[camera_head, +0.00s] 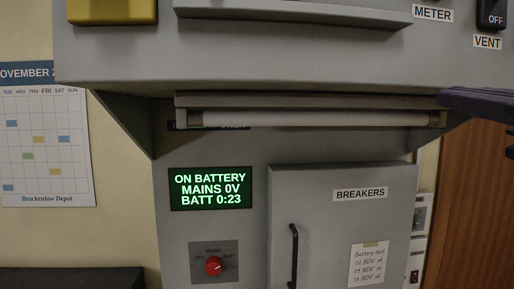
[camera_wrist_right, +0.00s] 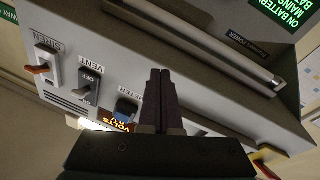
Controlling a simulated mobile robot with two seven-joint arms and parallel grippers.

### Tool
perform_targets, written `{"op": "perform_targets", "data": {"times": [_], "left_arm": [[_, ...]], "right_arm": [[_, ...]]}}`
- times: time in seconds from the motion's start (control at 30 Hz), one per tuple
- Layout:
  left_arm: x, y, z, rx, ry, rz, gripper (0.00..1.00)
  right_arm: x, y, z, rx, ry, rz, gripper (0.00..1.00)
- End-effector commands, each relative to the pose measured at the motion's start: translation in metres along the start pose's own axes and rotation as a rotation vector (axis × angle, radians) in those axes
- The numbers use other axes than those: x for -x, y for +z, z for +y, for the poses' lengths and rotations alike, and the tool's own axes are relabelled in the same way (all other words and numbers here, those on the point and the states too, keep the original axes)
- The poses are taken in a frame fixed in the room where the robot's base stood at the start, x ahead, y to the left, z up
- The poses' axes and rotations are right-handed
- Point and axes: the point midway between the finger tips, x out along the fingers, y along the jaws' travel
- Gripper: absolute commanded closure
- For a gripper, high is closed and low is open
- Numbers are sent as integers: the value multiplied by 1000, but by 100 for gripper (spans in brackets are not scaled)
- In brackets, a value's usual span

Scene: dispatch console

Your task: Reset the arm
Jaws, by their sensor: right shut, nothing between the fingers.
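My right gripper (camera_head: 446,97) comes in from the right edge in the head view, just below the console's front lip and close to the right end of the lamp tube (camera_head: 310,118). In the right wrist view, my right gripper (camera_wrist_right: 160,73) has its two dark fingers together with nothing between them. The fingers appear in front of the console's sloped panel, beside the blue METER switch (camera_wrist_right: 126,108); I cannot tell whether they touch anything. My left gripper is in neither view.
The VENT switch (camera_head: 492,14) reads OFF. The SIREN switch (camera_wrist_right: 42,68) has an orange-red lever. The BREAKERS door (camera_head: 340,230) looks closed. A calendar (camera_head: 44,140) hangs left.

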Motion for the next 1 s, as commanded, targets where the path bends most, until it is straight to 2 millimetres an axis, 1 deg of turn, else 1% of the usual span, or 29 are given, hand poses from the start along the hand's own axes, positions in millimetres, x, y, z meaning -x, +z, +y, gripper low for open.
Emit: {"op": "perform_targets", "data": {"times": [0.03,0.07,0.1,0.13,0.17,0.2,0.27,0.3,0.37,0.4,0.5,0.6,0.7,1.0], "left_arm": [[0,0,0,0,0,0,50],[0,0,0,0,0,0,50],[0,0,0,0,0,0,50],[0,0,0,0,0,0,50],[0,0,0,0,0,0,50],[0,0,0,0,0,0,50],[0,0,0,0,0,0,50],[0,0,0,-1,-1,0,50],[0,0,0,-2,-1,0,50],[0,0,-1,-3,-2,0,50],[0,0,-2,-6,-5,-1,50],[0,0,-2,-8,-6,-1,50],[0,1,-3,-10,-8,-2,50],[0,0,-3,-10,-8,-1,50]], "right_arm": [[10,37,-20,-17,-73,-136,100],[19,59,-32,-31,-114,-220,100],[32,86,-46,-48,-163,-333,100],[45,106,-56,-60,-198,-417,100],[59,125,-65,-71,-229,-503,100],[80,149,-76,-84,-268,-617,100],[115,180,-89,-100,-314,-780,100],[138,197,-95,-107,-340,-883,100],[172,217,-102,-113,-367,-1021,100],[192,227,-105,-115,-382,-1102,100],[232,242,-108,-116,-402,-1254,100],[254,248,-108,-113,-410,-1337,100],[262,250,-108,-113,-412,-1366,100],[261,250,-108,-113,-412,-1363,100]]}}
